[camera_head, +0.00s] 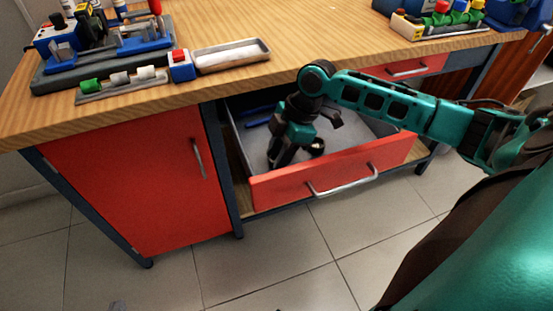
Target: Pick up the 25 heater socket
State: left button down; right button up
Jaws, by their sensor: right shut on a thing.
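My right gripper (296,154) reaches down into the open drawer (330,178), its arm coming in from the right. It is shut on a small dark, round thing (317,147) near the drawer's floor, which seems to be the 25 heater socket. The fingers and wrist hide part of it, and no size mark can be read. I cannot tell whether it touches the drawer floor. My left gripper is not in view.
Blue tools (258,118) lie at the back left inside the drawer. The wooden worktop (300,35) overhangs the drawer's back. On it stand a metal tray (232,56), a coloured fittings rack (125,82) and blue machines. A red cabinet door (130,185) is closed at the left.

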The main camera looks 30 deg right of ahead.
jog(key=shift+c, duration=0.8)
